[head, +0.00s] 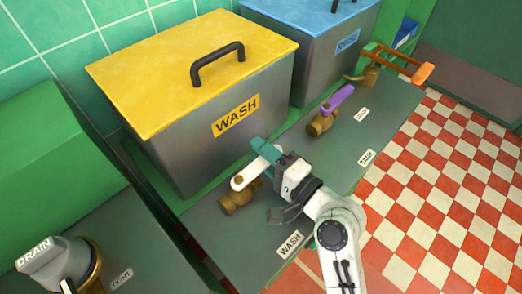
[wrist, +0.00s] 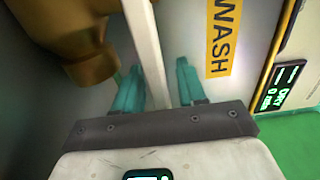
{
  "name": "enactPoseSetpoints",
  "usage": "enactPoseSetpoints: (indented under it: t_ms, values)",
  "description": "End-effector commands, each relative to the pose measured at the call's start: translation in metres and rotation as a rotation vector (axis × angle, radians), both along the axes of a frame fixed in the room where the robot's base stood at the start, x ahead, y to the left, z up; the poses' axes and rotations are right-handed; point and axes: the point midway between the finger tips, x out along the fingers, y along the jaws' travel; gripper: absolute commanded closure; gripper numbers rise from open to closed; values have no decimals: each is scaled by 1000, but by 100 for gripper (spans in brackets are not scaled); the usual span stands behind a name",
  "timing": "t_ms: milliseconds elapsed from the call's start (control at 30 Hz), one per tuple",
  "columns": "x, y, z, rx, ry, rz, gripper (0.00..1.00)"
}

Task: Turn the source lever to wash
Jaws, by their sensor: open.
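A white lever (head: 243,180) sits on a brass valve (head: 236,202) in front of the yellow-lidded wash tank (head: 215,125). No label on it reads "source". A "WASH" label (head: 290,245) lies on the bench in front of this valve. My gripper (head: 264,158) is at the lever's far end. In the wrist view the teal fingers (wrist: 157,85) are open, one on each side of the white lever (wrist: 147,45). I see gaps beside it, and cannot tell whether either finger touches. The brass valve (wrist: 85,45) is at upper left there.
A purple lever (head: 338,98) on another brass valve and an orange lever (head: 400,62) stand farther along the bench. A blue-lidded tank (head: 310,20) is behind. A grey "DRAIN" knob (head: 50,263) is at lower left. The checkered floor (head: 450,170) at right is clear.

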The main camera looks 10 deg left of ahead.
Motion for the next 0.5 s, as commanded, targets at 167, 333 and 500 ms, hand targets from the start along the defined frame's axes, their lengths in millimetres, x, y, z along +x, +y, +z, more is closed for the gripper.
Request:
enactPoseSetpoints:
  t_ms: [167, 333, 500]
  values:
    - [3, 4, 0, -1, 0, 0, 60]
    - [3, 4, 0, -1, 0, 0, 60]
    - [3, 4, 0, -1, 0, 0, 73]
